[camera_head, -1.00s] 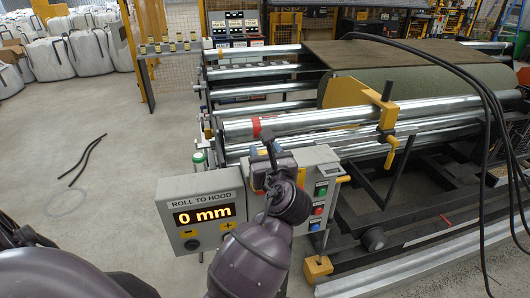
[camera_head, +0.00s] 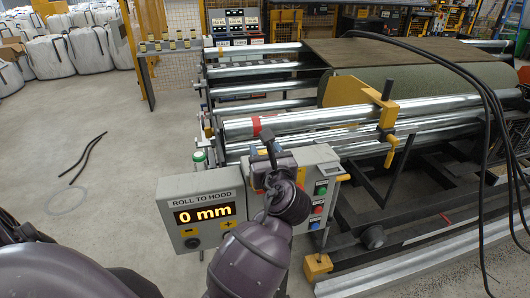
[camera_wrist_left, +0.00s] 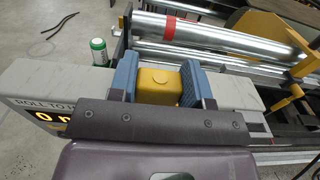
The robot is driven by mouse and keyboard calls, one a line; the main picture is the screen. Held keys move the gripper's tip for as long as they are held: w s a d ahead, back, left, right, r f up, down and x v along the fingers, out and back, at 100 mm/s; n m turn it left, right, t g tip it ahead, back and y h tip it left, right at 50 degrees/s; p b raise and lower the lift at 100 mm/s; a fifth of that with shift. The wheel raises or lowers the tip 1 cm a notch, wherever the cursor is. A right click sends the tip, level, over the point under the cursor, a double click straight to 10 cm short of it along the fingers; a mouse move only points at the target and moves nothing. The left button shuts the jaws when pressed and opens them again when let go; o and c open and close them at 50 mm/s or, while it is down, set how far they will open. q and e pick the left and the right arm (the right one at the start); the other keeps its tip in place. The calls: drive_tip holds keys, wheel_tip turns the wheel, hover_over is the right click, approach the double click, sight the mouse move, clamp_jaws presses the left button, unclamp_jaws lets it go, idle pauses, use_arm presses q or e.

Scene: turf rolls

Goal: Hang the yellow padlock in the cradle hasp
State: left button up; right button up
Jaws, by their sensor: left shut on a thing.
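The yellow padlock (camera_wrist_left: 160,84) sits between the two blue fingers of my left gripper (camera_wrist_left: 158,72) in the left wrist view. The fingers are shut on its sides. Its shackle is hidden from this angle. In the head view my left gripper (camera_head: 277,163) is beside the grey control box, in front of the near end of the steel rollers, and my own wrist covers most of it. I cannot make out the cradle hasp in either view. My right gripper is not in view.
The roll-to-hood display box (camera_head: 207,211) reads 0 mm, left of my wrist. A control box with coloured buttons (camera_head: 321,190) is close on the right. Steel rollers (camera_head: 300,122) with a yellow clamp (camera_head: 388,115) lie behind. Black cables (camera_head: 470,75) hang at right. Floor at left is mostly clear.

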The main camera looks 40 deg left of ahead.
use_arm(q)
drive_tip(key=shift+f+b, duration=0.95)
drive_tip(key=shift+f, duration=1.6)
drive_tip(key=o, duration=1.1)
drive_tip(key=shift+c, duration=0.2)
drive_tip(key=b+v, duration=0.1)
drive_tip(key=v, duration=1)
drive_tip(key=shift+w, duration=0.1)
